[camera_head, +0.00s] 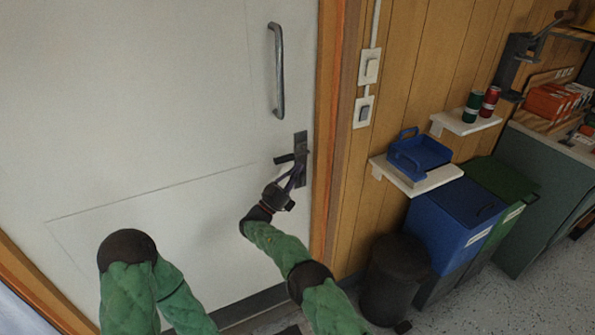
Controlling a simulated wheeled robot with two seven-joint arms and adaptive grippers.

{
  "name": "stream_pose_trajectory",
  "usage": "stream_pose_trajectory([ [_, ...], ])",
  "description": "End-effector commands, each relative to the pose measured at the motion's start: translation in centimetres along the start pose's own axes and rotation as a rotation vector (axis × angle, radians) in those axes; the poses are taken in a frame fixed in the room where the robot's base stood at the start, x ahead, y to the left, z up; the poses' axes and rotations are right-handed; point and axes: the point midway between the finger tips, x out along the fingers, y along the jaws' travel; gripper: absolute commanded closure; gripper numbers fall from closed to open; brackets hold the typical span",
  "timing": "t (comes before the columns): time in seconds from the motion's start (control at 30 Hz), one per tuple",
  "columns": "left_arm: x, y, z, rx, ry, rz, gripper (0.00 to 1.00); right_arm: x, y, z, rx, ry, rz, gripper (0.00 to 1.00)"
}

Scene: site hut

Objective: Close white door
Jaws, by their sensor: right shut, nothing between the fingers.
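The white door (150,100) fills the left of the head view. Its right edge lies along the wooden frame, with no clear gap that I can see. A long metal pull handle (277,70) is fixed upright near that edge. Below it is a dark lever handle (290,157) on a dark plate. My right gripper (297,178) is shut and empty, just below the lever and close to the plate. I cannot tell whether it touches them. My left arm shows at the lower left in green padding, but its gripper is not visible.
A wood-panelled wall with light switches (371,70) stands right of the door. A small shelf holds a blue tray (418,154); another holds two cans. A black bin (393,280) and blue (450,225) and green bins stand below. Grey floor is clear at lower right.

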Motion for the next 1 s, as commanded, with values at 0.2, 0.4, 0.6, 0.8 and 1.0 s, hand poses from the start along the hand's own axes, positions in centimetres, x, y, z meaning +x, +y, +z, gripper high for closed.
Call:
stream_pose_trajectory([
  [0.2,0.0,0.0,0.0,0.000,-0.001,0.000,0.60,0.0,0.0,0.1,0.001,0.000,0.001,0.53],
  [0.4,0.0,0.0,0.0,0.000,-0.001,0.000,0.60,0.0,0.0,0.1,0.002,-0.001,0.001,0.53],
  [0.6,0.2,0.0,-0.4,-0.002,-0.005,-0.001,0.60,-0.2,0.1,0.1,0.001,-0.001,0.002,0.53],
  [0.8,0.2,0.0,-0.4,-0.002,-0.006,-0.001,0.60,-2.7,0.1,0.2,0.002,-0.002,0.005,0.53],
  [1.0,0.2,0.0,-0.3,-0.002,-0.006,-0.001,0.60,-6.7,0.0,0.2,0.002,-0.001,0.005,0.53],
])
